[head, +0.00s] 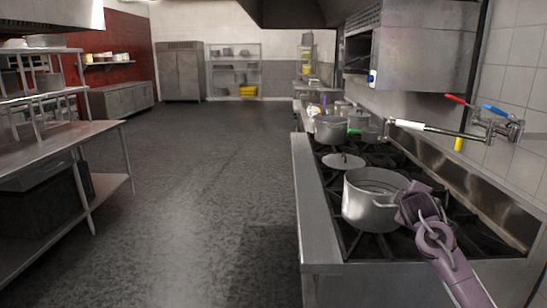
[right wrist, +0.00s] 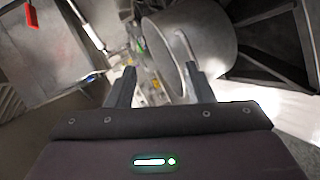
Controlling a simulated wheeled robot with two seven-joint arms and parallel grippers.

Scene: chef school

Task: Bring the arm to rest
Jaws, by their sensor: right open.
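My right arm, purple, comes in from the lower right in the head view. Its gripper (head: 408,207) is beside the near silver pot (head: 368,207), close to the pot's handle. In the right wrist view the two fingers of my right gripper (right wrist: 160,78) are apart. The pot (right wrist: 205,38) shows just beyond the right-hand finger, with its looped handle near that fingertip. Whether finger and handle touch I cannot tell. The pot stands upright on the stove (head: 352,243). My left gripper is not in view.
A lid (head: 343,161) lies on the stove behind the pot, and more pots (head: 330,130) stand farther back. A pot-filler tap (head: 450,130) reaches out from the right wall. A steel table (head: 60,150) stands at left. The floor (head: 190,200) between is clear.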

